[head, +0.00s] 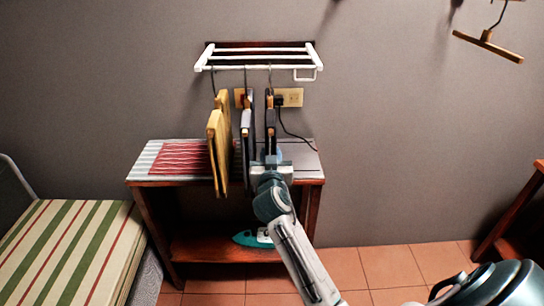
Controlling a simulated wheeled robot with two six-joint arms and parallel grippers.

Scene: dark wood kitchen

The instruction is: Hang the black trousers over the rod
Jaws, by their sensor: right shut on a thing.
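The white wall rack (225,67) has several bars, and its front rod runs along the near side. A dark, narrow folded garment (270,118), which looks like the black trousers, hangs edge-on below the front rod on a thin hook. My right gripper (270,162) is at its lower end and shut on it. The fingertips are small and partly hidden, so the exact grip point is unclear. I cannot tell whether the hook rests on the rod. My left gripper is not in view.
Beside it hang a dark garment (246,130) and yellow folded garments (216,140). Below stands a wooden table (312,182) with a red striped cloth (180,157) and an iron (250,239) on its shelf. A striped bed (70,250) is left. A wooden hanger (488,44) hangs top right.

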